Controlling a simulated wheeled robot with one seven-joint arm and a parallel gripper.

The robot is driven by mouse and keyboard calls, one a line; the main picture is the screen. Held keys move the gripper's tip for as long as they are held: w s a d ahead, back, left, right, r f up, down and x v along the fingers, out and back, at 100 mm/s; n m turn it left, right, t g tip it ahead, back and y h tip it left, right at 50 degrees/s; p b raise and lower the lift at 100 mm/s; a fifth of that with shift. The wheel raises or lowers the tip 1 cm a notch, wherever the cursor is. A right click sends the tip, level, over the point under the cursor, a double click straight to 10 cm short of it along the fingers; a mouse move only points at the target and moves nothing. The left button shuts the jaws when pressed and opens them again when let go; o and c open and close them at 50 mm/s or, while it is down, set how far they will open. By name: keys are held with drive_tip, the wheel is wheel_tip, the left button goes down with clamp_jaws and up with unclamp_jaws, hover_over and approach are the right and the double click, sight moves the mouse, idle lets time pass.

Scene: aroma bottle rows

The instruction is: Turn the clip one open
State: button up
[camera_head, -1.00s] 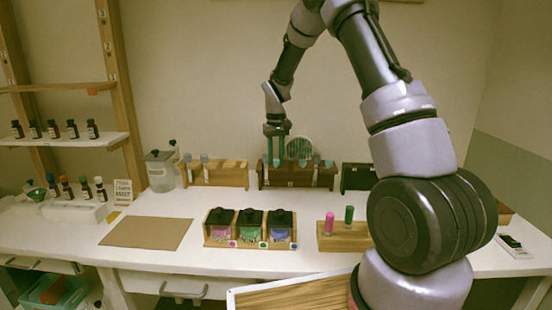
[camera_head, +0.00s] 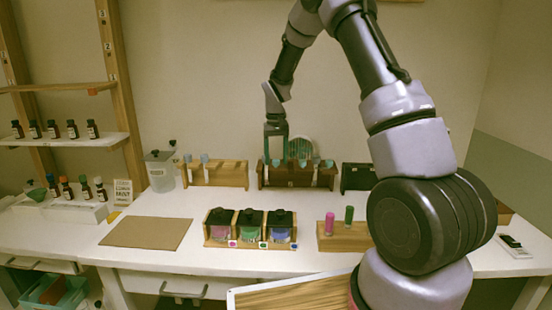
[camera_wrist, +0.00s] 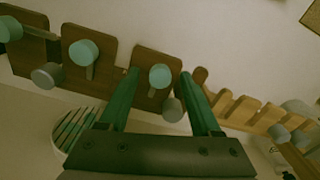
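A dark brown rack (camera_head: 297,183) stands at the back of the table and carries several clips with round teal knobs and grey knobs. My gripper (camera_head: 276,160) is over the left end of this rack in the head view. In the wrist view, my gripper (camera_wrist: 159,76) is open, with one green finger on each side of the end clip's teal knob (camera_wrist: 160,77). I cannot tell whether the fingers touch it. A grey knob (camera_wrist: 173,110) of the same clip shows lower between the fingers. Further teal-knobbed clips (camera_wrist: 83,52) are to the left. No clip numbers are readable.
A light wooden rack (camera_head: 230,177) stands left of the dark one; a dark green rack (camera_head: 357,178) stands right. Three dark-topped jars (camera_head: 249,226) stand in front. Free table lies between the jars and racks.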

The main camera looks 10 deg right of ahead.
sight(276, 160)
wheel_tip(276, 160, up, 11)
idle(0.7)
drive_tip(key=shift+f, duration=0.1)
drive_tip(key=s+d+r+m+t+y, duration=0.1)
drive_tip(key=s+d+r+m+t, duration=0.15)
drive_tip(key=s+r, duration=1.15)
drive_tip(key=s+d+t, duration=0.1)
drive_tip(key=s+t, duration=0.1)
drive_tip(key=s, duration=0.7)
drive_tip(key=s+d+r+m+t+y, duration=0.1)
drive_tip(key=s+t, duration=0.1)
drive_tip(key=s, duration=0.8)
drive_tip(key=shift+d+r+t, duration=0.3)
drive_tip(key=shift+d+t, duration=0.05)
